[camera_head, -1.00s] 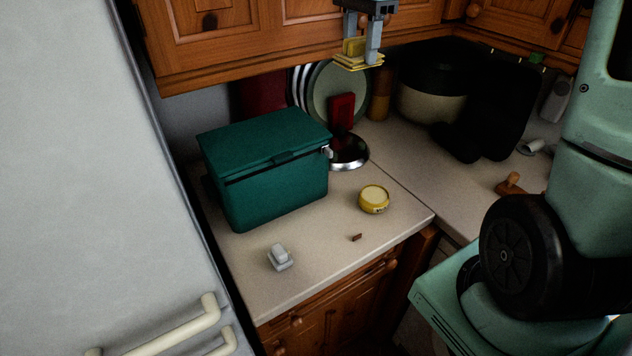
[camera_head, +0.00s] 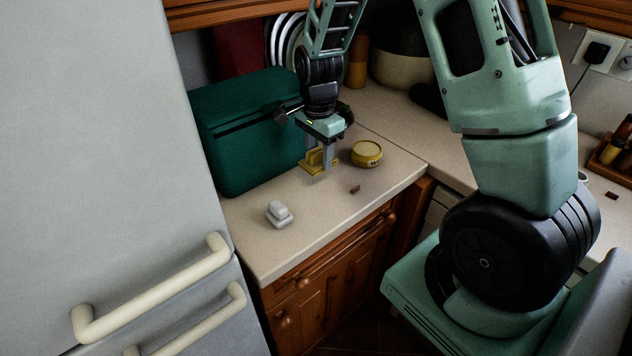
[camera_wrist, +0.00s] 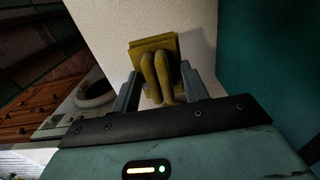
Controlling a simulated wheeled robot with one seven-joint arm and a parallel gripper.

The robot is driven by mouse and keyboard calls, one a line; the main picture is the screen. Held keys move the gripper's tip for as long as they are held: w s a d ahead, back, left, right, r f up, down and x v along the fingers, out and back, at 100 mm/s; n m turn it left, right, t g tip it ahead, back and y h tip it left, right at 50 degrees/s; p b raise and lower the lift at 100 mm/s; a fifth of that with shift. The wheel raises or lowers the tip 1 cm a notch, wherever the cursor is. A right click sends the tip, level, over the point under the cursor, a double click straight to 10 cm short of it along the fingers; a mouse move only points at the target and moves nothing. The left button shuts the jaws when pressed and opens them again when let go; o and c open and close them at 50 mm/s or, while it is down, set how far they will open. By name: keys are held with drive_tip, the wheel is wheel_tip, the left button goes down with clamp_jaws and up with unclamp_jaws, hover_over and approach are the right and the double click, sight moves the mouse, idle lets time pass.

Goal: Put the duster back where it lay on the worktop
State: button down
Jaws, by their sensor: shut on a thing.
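The yellow duster (camera_head: 313,167) is held between the fingers of my gripper (camera_head: 321,163), low over the worktop (camera_head: 341,213), just right of the teal box. In the wrist view the duster (camera_wrist: 150,50) shows as a flat yellow block with a two-lobed handle between the fingers of my gripper (camera_wrist: 158,85). The pale worktop (camera_wrist: 112,20) lies behind it. I cannot tell whether the duster's underside touches the worktop.
The teal box (camera_head: 243,135) stands close on the left. A round yellow tin (camera_head: 366,154) is close on the right. A small brown block (camera_head: 355,189) and a pale grey object (camera_head: 279,214) lie nearer the front edge, with bare worktop between them. The fridge (camera_head: 95,140) is at left.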

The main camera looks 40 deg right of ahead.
sight(319, 149)
drive_tip(key=shift+f+p, duration=0.5)
drive_tip(key=shift+f, duration=2.9)
drive_tip(key=shift+f, duration=0.1)
drive_tip(key=c, duration=0.7)
unclamp_jaws()
drive_tip(key=shift+c, duration=0.2)
wheel_tip(319, 149, up, 12)
drive_tip(key=shift+r+b, duration=0.15)
drive_tip(key=shift+b, duration=0.9)
